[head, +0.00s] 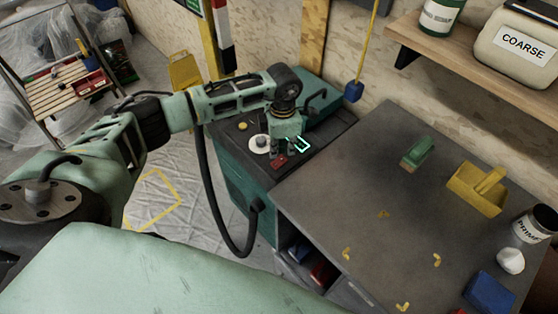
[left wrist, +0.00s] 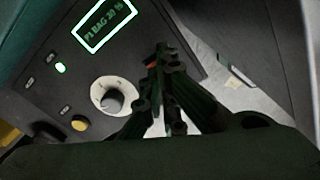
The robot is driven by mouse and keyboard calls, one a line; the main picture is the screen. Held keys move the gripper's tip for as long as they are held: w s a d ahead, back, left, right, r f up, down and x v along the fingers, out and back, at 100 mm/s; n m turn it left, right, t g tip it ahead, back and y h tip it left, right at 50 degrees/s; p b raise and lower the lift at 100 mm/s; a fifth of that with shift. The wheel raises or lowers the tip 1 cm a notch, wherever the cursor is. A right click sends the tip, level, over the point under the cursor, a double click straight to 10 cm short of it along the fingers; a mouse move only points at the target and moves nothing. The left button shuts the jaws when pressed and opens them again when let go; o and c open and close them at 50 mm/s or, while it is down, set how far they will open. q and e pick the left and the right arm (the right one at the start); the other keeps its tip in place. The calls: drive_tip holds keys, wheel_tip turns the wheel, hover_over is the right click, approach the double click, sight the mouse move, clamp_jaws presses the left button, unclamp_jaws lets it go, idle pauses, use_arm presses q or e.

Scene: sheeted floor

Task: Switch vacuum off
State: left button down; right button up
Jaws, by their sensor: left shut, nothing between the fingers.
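The vacuum is a teal box (head: 234,192) with a dark top panel, beside the workbench. In the left wrist view its panel (left wrist: 45,95) shows a lit display (left wrist: 107,23), a small green light (left wrist: 60,68), a round dial (left wrist: 113,98) and a yellow button (left wrist: 80,123). A red switch (head: 279,161) shows on the panel in the head view; only a sliver of red shows by the fingertips in the left wrist view. My left gripper (head: 285,151) is shut and empty, pointing down over the panel beside the switch. I cannot tell whether it touches. My right gripper is not in view.
A black hose (head: 207,190) hangs at the vacuum's side. A shelf (head: 470,55) overhangs at upper right. Sheeted floor lies at left.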

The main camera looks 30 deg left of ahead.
sight(282, 159)
use_arm(q)
drive_tip(key=shift+f+b, duration=0.7)
drive_tip(key=shift+f, duration=0.1)
idle(0.4)
drive_tip(key=shift+f+b, duration=0.55)
drive_tip(key=shift+f, duration=0.1)
drive_tip(key=shift+s+r, duration=0.1)
drive_tip(key=shift+r+p, duration=0.75)
drive_tip(key=shift+r, duration=0.15)
drive_tip(key=shift+r+p, duration=1.5)
drive_tip(key=shift+r, duration=1.05)
drive_tip(key=shift+f, duration=0.1)
